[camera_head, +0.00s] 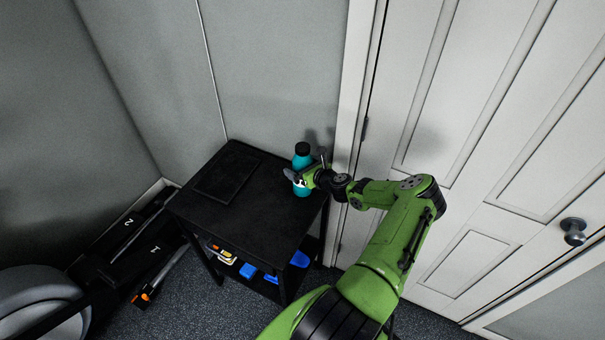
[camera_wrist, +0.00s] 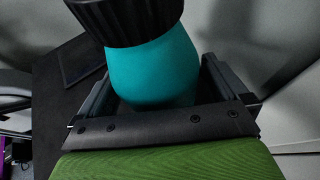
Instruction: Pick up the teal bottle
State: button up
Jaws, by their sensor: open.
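The teal bottle (camera_head: 301,161) with a black cap stands upright on a black side table (camera_head: 262,206), near its right back part. My gripper (camera_head: 303,178) is at the bottle, with its arm reaching in from the right. In the wrist view the teal bottle (camera_wrist: 155,70) stands between the two dark fingers of my gripper (camera_wrist: 160,85), which are open on either side of it. The bottle's lower part is hidden behind the gripper's front edge. I cannot tell whether either finger touches it.
A flat black panel (camera_head: 224,174) lies on the table's left part. Blue and yellow items (camera_head: 248,270) sit on the lower shelf. A white door (camera_head: 480,130) and its frame stand close on the right. Gym gear (camera_head: 130,240) lies on the floor at left.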

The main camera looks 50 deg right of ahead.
jog(key=shift+s, duration=0.1)
jog(key=shift+c, duration=1.4)
jog(key=c, duration=0.8)
